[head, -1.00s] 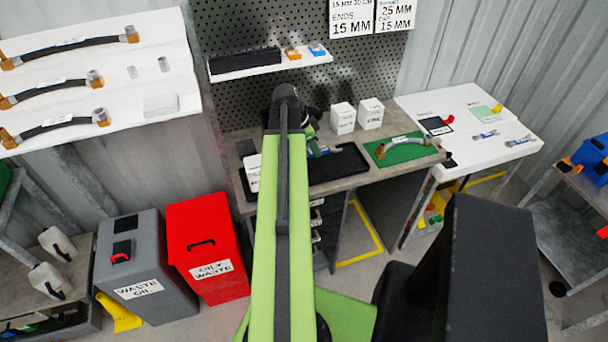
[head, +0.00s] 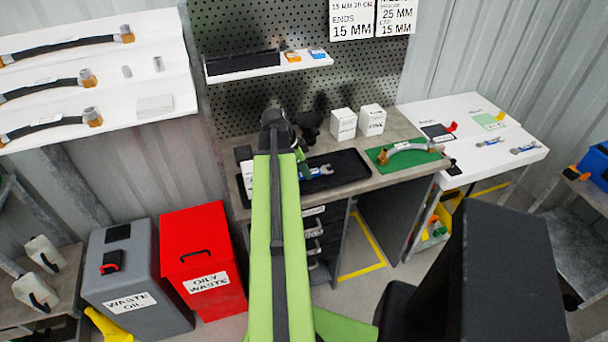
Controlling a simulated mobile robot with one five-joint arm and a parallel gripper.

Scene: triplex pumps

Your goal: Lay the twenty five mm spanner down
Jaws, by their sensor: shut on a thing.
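A blue-handled spanner (head: 319,172) shows just right of my green arm, over the black tray (head: 348,165) on the workbench. My gripper (head: 302,167) is mostly hidden behind my arm and is shut on this spanner. I cannot tell whether the spanner touches the tray or is held a little above it. Its size marking is too small to read. Two other blue spanners lie apart on the white side table, one at the left (head: 490,142) and one at the right (head: 524,150).
A hose with fittings (head: 405,149) lies on a green mat (head: 431,156) right of the tray. Two white boxes (head: 343,124) (head: 372,120) stand behind it. A shelf (head: 270,68) hangs above the bench. A red oily waste bin (head: 203,255) stands in front at the left.

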